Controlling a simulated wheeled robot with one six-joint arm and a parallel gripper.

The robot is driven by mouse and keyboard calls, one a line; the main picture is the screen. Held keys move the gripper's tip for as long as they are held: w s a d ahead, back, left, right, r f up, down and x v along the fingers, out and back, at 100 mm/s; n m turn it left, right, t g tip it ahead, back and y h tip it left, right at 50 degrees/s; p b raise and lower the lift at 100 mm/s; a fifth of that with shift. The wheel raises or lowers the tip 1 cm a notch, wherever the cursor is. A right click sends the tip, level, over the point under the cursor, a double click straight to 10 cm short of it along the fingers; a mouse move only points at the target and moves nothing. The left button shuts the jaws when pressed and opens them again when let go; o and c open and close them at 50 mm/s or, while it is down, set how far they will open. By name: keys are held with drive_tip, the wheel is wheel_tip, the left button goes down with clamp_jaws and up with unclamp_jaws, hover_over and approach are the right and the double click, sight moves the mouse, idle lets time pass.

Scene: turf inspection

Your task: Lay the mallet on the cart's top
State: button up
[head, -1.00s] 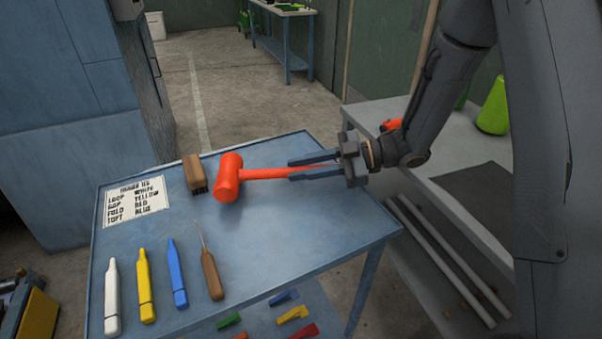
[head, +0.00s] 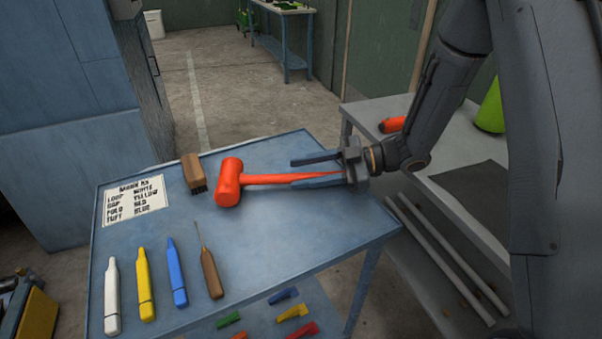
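The orange-red mallet (head: 229,182) lies on the blue cart's top (head: 260,235), head to the left and handle pointing right. The head appears to rest on the surface. My gripper (head: 292,173) is above the right part of the cart top, reaching in from the right. Its two fingers are spread apart and point left along the handle. The handle runs between them, nearer the lower finger, and its far end reaches toward the palm. I cannot tell whether a finger touches the handle.
A brush (head: 194,172) stands close left of the mallet head, by a printed card (head: 136,201). White, yellow and blue tools and a wooden-handled awl (head: 211,273) lie at the front left. A grey bench (head: 470,165) stands right. The cart's middle front is clear.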

drive_tip(key=b+v, duration=0.2)
drive_tip(key=v, duration=0.9)
drive_tip(key=shift+s+d, duration=0.1)
